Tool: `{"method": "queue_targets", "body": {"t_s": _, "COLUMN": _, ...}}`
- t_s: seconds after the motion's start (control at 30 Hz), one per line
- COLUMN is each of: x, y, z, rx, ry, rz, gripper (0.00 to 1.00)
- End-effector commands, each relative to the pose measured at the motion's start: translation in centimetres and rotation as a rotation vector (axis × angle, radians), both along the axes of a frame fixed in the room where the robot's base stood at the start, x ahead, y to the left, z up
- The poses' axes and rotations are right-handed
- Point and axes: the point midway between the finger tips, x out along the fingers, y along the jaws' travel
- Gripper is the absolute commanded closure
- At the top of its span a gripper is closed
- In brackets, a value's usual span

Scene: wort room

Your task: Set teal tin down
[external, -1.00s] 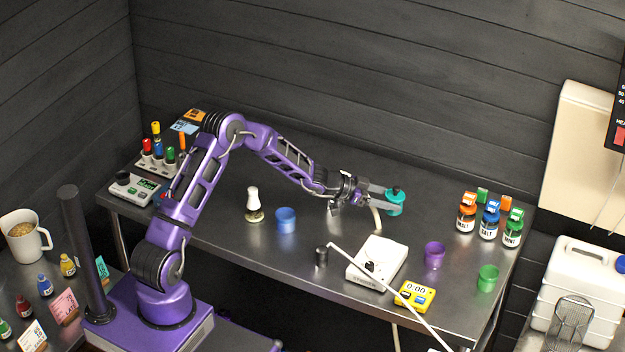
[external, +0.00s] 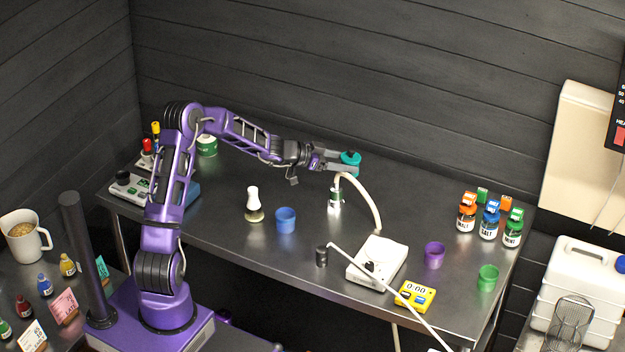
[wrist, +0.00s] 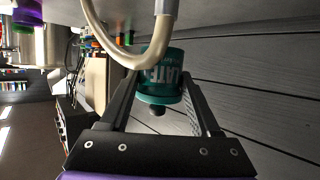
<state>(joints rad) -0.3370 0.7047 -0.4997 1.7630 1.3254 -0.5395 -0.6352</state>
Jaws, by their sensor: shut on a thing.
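The teal tin (external: 350,160) is a small cylinder with a dark knob on its lid. My gripper (external: 345,164) is shut on it above the back middle of the steel bench (external: 420,205). In the wrist view the tin (wrist: 162,85) sits between the two dark fingers of my gripper (wrist: 160,100), with white lettering on its side. I cannot tell whether the tin's base touches the bench.
A white device (external: 378,260) has a pale curved hose (external: 365,190) rising close beside the tin. A blue cup (external: 286,220) and a white-topped flask (external: 253,205) stand nearer the front. Labelled jars (external: 489,222) stand at right.

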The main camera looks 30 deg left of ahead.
Motion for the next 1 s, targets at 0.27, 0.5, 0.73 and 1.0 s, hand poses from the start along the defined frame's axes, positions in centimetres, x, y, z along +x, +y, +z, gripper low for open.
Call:
{"method": "queue_targets", "body": {"t_s": 0.27, "x": -0.9, "y": 13.1, "z": -0.1, "rx": -0.001, "ry": -0.005, "rz": 0.143, "gripper": 1.00}}
{"method": "queue_targets", "body": {"t_s": 0.5, "x": -2.5, "y": 19.1, "z": -0.2, "rx": 0.002, "ry": -0.001, "rz": 0.210, "gripper": 1.00}}
{"method": "queue_targets", "body": {"t_s": 0.73, "x": -3.1, "y": 20.6, "z": -2.2, "rx": 0.000, "ry": 0.004, "rz": 0.227, "gripper": 1.00}}
{"method": "queue_targets", "body": {"t_s": 1.0, "x": -3.0, "y": 20.6, "z": -6.3, "rx": 0.001, "ry": 0.002, "rz": 0.226, "gripper": 1.00}}
